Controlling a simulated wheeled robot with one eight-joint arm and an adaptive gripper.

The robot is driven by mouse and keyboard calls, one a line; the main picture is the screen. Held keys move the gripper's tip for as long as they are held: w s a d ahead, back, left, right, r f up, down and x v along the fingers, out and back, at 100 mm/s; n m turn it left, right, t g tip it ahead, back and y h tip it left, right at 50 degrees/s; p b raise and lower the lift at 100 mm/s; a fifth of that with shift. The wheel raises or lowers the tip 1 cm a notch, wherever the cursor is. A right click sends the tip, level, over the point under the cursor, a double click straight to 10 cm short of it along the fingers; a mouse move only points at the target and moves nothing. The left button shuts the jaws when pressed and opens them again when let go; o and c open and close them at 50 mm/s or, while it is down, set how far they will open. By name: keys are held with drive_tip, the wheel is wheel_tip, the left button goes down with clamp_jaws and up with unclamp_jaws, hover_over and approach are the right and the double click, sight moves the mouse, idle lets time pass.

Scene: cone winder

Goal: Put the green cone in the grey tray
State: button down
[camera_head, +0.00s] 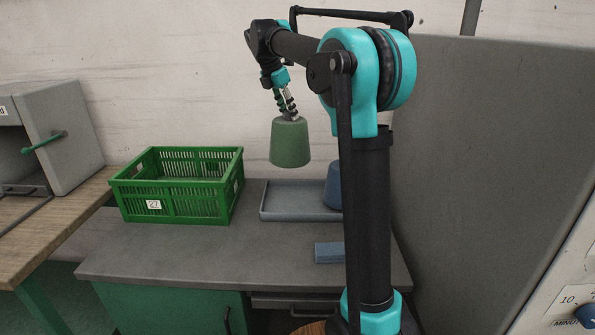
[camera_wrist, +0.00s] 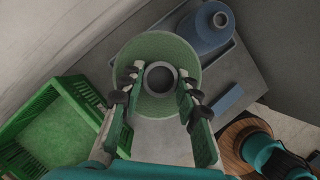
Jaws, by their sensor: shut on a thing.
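The green cone (camera_head: 290,143) hangs upright in the air, held at its top by my gripper (camera_head: 287,112). In the wrist view the cone (camera_wrist: 181,52) is seen from above, with my gripper's fingers (camera_wrist: 158,95) closed around its narrow top ring. The grey tray (camera_head: 290,215) lies on the grey bench, below the cone and partly to its right. In the wrist view a strip of the tray (camera_wrist: 250,68) shows beside the cone. A blue cone (camera_head: 332,187) stands at the tray's right end, partly hidden by my arm.
A green slotted crate (camera_head: 180,208) marked 27 stands left of the tray on the bench (camera_head: 200,255). A small blue block (camera_head: 329,252) lies in front of the tray. A grey cabinet (camera_head: 62,135) with an open door is at the far left. A grey panel rises at right.

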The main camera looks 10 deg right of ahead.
sight(275, 125)
wheel_tip(275, 125, down, 17)
idle(0.6)
drive_tip(key=c, duration=1.1)
unclamp_jaws()
drive_tip(key=shift+f, duration=0.1)
drive_tip(key=v, duration=1.2)
drive_tip(key=shift+s, duration=0.1)
